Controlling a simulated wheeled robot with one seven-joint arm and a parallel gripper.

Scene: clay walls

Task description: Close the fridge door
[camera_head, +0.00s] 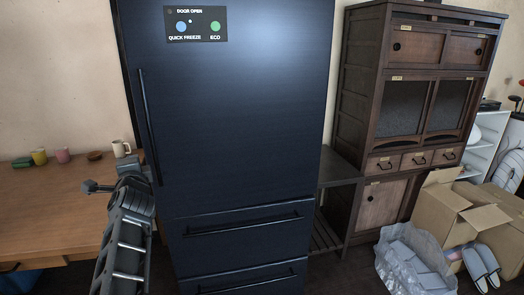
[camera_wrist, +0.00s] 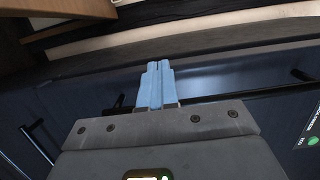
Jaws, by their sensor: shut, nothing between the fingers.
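The fridge (camera_head: 240,120) is tall and dark blue-black, with one large upper door and drawers below. The upper door has a long vertical handle (camera_head: 149,125) near its left edge. The door looks nearly flush with the body; I cannot tell whether a small gap remains. My arm shows at the fridge's lower left in the head view, but the fingertips cannot be made out there. In the wrist view my gripper (camera_wrist: 155,85) has its light blue fingers together and empty, in front of the dark fridge surface (camera_wrist: 220,85). Contact cannot be told.
A wooden table (camera_head: 50,205) with several cups stands left of the fridge. A low dark table (camera_head: 338,170) and a wooden cabinet (camera_head: 405,95) stand to the right. A cardboard box (camera_head: 440,215) and a plastic-wrapped bundle (camera_head: 410,262) lie on the floor at lower right.

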